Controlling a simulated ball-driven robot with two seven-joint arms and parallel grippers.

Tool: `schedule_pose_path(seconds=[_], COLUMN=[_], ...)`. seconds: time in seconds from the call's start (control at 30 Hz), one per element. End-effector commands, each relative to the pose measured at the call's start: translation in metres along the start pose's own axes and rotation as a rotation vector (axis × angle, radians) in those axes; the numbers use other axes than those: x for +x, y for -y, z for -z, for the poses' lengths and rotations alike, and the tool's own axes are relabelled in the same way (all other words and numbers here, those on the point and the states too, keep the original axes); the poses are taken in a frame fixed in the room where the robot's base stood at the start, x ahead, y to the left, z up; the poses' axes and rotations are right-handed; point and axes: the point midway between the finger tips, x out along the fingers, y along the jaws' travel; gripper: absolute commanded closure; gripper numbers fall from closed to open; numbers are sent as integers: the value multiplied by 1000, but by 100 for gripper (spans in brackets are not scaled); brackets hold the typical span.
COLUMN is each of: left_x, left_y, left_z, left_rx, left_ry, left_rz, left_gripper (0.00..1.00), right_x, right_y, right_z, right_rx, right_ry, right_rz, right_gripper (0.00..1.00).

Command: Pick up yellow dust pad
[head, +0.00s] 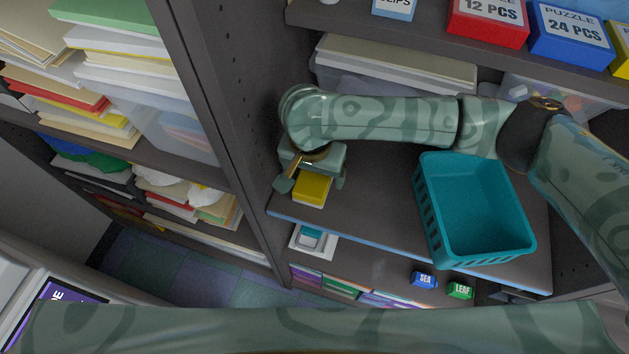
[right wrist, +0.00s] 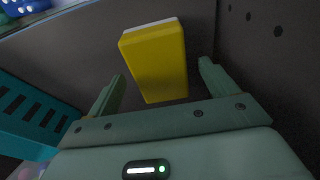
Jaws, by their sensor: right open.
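The yellow dust pad (head: 312,190) is a small yellow block with a pale underside, on the dark shelf near its left front corner. It also shows in the right wrist view (right wrist: 157,62), ahead of the jaws. My right gripper (head: 312,183) is open, with one finger on each side of the pad's near end. In the right wrist view the fingers (right wrist: 160,88) stand apart with the pad between and beyond them. I cannot tell whether either finger touches it. A green patterned arm crosses the bottom of the head view; its gripper is out of view.
A teal basket (head: 476,208) stands on the same shelf to the right. The dark upright panel (head: 232,130) is close on the left. Clear bins (head: 395,75) stand behind my right arm. Small SEA (head: 424,280) and LEAF (head: 460,290) blocks sit lower down.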

Motion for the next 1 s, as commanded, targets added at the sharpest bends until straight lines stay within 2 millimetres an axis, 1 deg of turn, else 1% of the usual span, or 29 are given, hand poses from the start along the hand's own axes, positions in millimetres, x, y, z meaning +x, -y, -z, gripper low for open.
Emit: schedule_pose_path(seconds=[0.03,0.1,0.33,0.37,0.4,0.47,0.5,0.53,0.83,0.93,1.0], left_x=[10,14,12,12,12,12,12,12,11,7,3], left_y=[-1,-2,-2,-2,-2,-2,-2,-2,-2,-2,-1], left_z=[-3,-4,-5,-5,-5,-6,-7,-7,-7,-6,-5], left_rx=[0,0,0,0,0,0,0,0,0,0,0], left_ry=[5,7,8,8,9,11,11,12,12,10,8], left_rz=[-2,-3,-3,-3,-3,-3,-4,-4,-3,-3,-2], left_gripper=[75,75,75,75,75,75,75,75,75,75,75], right_x=[16,23,22,22,22,22,22,22,20,13,4], right_y=[0,0,0,0,0,0,0,0,0,0,0], right_z=[-1,0,0,0,0,0,0,0,1,2,3], right_rx=[1,0,-1,-1,-1,-1,-1,-1,-1,-1,0], right_ry=[3,2,-1,-1,-1,-1,-1,-1,-1,-3,-3], right_rz=[-1,-1,0,0,0,0,0,0,0,1,2], right_gripper=[15,15,15,23,34,51,62,63,63,63,63])
